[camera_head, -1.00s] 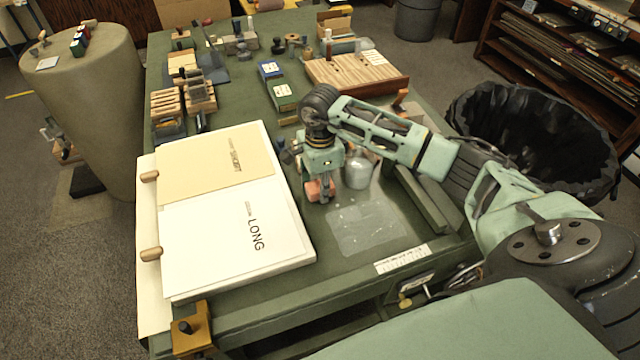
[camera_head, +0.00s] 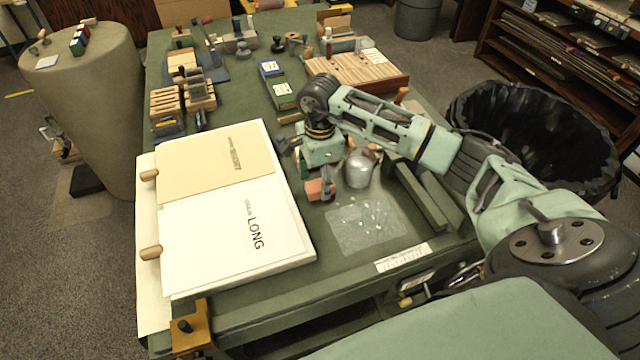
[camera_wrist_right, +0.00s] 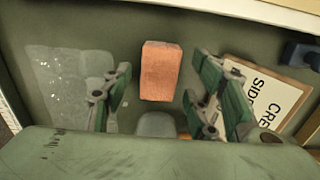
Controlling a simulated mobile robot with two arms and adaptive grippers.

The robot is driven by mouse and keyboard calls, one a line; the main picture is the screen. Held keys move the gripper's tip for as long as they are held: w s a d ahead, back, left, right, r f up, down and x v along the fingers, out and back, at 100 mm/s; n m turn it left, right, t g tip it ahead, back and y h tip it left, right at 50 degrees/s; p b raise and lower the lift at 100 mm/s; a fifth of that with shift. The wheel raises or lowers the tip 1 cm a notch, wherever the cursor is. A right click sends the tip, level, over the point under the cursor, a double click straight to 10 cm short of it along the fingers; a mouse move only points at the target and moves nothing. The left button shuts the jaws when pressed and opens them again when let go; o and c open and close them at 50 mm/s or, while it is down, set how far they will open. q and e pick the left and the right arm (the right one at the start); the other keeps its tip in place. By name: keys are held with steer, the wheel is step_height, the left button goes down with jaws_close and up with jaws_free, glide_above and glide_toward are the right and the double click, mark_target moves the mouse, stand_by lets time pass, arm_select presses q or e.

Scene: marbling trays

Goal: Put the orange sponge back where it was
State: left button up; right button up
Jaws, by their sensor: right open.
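The orange sponge (camera_head: 316,189) lies on the green table, just right of the white and tan folders and left of a metal cup. In the right wrist view the sponge (camera_wrist_right: 161,71) shows whole, as an upright block shape between the two fingers, with a gap on each side. My right gripper (camera_head: 324,172) is just above and behind the sponge in the head view. Its fingers (camera_wrist_right: 157,88) are spread wide and hold nothing. My left gripper is out of view.
The metal cup (camera_head: 358,171) stands close to the right of the gripper. A wet clear patch (camera_head: 352,240) lies in front of it. The LONG folder (camera_head: 200,262) fills the left. A lettered card (camera_wrist_right: 283,96) lies beside the right finger. A black-lined bin (camera_head: 540,120) is at right.

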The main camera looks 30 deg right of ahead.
mark_target(320, 184)
step_height(320, 184, up, 10)
steer(key=b, duration=0.1)
steer(key=shift+r, duration=0.15)
